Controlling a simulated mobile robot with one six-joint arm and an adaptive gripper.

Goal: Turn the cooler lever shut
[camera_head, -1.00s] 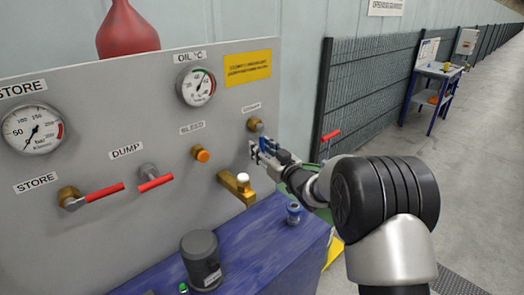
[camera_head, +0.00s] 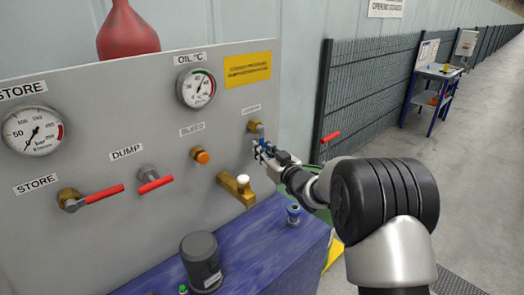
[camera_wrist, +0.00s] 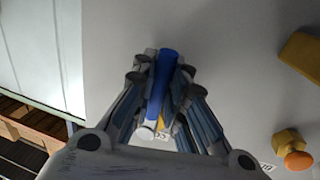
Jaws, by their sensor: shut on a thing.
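The cooler lever is a blue handle on a grey arm (camera_head: 260,132), which comes from a brass valve body (camera_head: 253,126) at the right end of the grey panel. The lever hangs downward from the valve in the head view. My gripper (camera_head: 262,150) is shut on the blue handle. In the wrist view the blue handle (camera_wrist: 167,72) lies lengthwise between the fingers of my gripper (camera_wrist: 163,82), its end showing beyond them. The small label above the valve is too blurred to read surely.
A brass tap (camera_head: 236,188) with a white knob juts out left of my gripper. The blue bench (camera_head: 258,240) carries a grey cylinder (camera_head: 201,262) and a small blue cup (camera_head: 293,214).

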